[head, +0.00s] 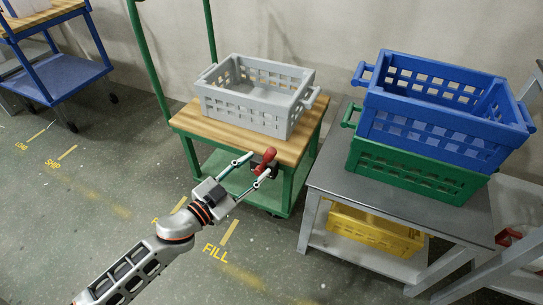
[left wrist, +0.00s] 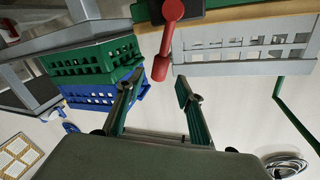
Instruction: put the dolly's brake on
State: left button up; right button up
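The dolly has a green frame (head: 287,190) and a wooden top (head: 190,121). At its front edge sits a red brake lever (head: 265,160) on a small black block, tilted up toward the right in the head view. The lever also shows in the left wrist view (left wrist: 167,42), with its knobbed end by the block. My left gripper (head: 252,169) is open and empty at the dolly's front edge. Its fingers appear on either side of the lever in the head view; in the left wrist view the lever lies beyond the fingertips (left wrist: 156,92). Contact is not visible. My right gripper is not in view.
A grey crate (head: 240,105) stands on the dolly. To the right, a grey table (head: 395,202) holds a blue crate (head: 425,131) stacked on a green one (head: 395,168), with a yellow crate (head: 370,232) below. A blue cart (head: 55,75) stands far left. Floor between is clear.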

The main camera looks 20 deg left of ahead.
aim_at(266, 158)
pick_arm(q)
jog(key=x, duration=0.6)
jog(key=shift+w+d+b, duration=0.1)
jog(key=shift+w+b, duration=0.15)
jog(key=shift+b, duration=0.1)
grip_shut()
